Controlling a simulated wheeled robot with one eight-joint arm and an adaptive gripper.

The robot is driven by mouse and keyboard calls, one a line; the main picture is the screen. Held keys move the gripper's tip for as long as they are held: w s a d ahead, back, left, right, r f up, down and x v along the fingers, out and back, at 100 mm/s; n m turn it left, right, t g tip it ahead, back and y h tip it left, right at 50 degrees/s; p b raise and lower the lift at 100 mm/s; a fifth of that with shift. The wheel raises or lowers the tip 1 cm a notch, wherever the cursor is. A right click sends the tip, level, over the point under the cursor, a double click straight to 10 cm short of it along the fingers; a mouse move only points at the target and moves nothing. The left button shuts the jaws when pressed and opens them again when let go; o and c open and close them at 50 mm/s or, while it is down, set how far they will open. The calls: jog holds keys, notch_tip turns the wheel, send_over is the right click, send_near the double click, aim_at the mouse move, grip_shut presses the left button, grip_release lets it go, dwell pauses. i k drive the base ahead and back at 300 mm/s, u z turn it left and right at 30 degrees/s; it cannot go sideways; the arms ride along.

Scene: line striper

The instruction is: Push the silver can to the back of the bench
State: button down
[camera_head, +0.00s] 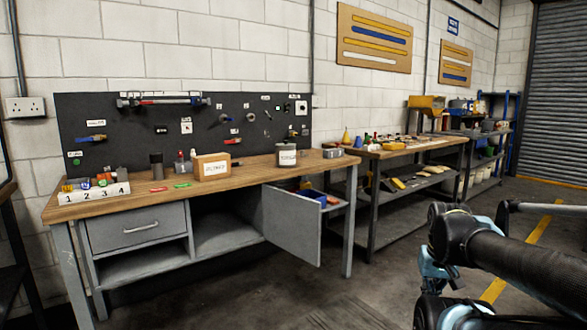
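A silver can (287,155) with a white label stands upright on the wooden top of the bench (225,175), right of the middle, in the head view. The label's print is too small to read. The dark pegboard rises behind the can. My arm shows at the lower right, well away from the bench and the can. No gripper fingers can be made out in this view.
A labelled cardboard box (211,167) stands left of the can. A small metal tin (332,153) sits at the bench's right end. A numbered white rack (94,191) is at the left end. The cabinet door (292,226) hangs open below. Floor in front is clear.

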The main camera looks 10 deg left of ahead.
aim_at(285, 156)
jog(key=u, duration=0.05)
jog(key=i, duration=1)
jog(key=z, duration=0.05)
